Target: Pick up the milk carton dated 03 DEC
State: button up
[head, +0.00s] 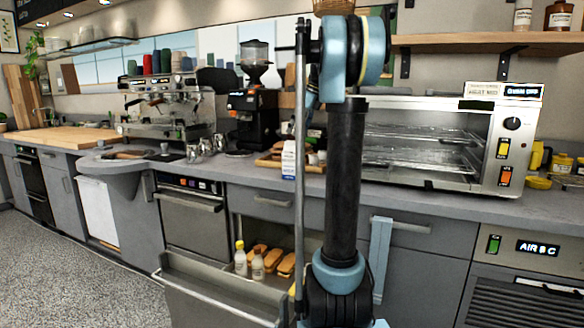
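A small white and blue carton (289,160) stands upright on the counter, just left of my arm. It looks like a milk carton, but its date is too small to read. No second carton can be made out, though my arm covers part of the counter there. My arm rises through the middle of the view. My gripper cannot be made out in this view.
A wooden tray (268,161) with small items is beside the carton. A black grinder (252,118) and an espresso machine (168,108) stand left, a toaster oven (440,147) right. Below, an open drawer (215,290) holds two bottles and bread rolls.

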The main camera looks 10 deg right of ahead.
aim_at(288, 153)
jog(key=x, duration=1.1)
jog(key=shift+f, duration=0.2)
jog(key=shift+c, duration=0.6)
jog(key=c, duration=1.5)
jog(key=shift+r, duration=0.2)
